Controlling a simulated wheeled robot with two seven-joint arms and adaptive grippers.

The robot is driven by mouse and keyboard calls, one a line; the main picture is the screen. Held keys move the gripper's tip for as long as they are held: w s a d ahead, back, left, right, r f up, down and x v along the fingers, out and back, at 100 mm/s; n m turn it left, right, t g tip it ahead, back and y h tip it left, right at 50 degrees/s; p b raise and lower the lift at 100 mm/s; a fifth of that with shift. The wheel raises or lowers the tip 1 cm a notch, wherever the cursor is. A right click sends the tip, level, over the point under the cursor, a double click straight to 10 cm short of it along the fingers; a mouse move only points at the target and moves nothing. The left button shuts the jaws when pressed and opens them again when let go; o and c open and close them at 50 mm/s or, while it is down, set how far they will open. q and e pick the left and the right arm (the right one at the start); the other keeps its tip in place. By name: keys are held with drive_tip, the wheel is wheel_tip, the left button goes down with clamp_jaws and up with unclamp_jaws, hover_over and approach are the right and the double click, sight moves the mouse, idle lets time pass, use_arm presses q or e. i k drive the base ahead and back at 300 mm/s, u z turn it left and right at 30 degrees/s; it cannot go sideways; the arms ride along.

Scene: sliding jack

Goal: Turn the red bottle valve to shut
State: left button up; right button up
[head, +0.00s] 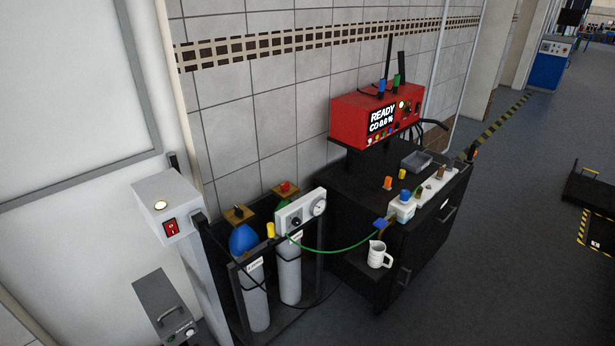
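The red bottle valve (286,186) is a small red knob on a brass-coloured top piece. It sits above a gas bottle with a green shoulder (282,196) and a pale grey body (289,275). A white panel with a round gauge (300,211) stands close in front and hides part of this bottle. How far the valve is turned cannot be told. A second bottle with a blue shoulder (243,239) stands to its left, with its own brass-coloured top (239,213). Neither of my grippers is in view.
A white box with a red switch (171,226) stands left of the bottles.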

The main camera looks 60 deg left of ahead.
sight(286, 186)
drive_tip(key=u, duration=0.05)
drive_tip(key=i, duration=1.5)
drive_tip(key=u, duration=3.2)
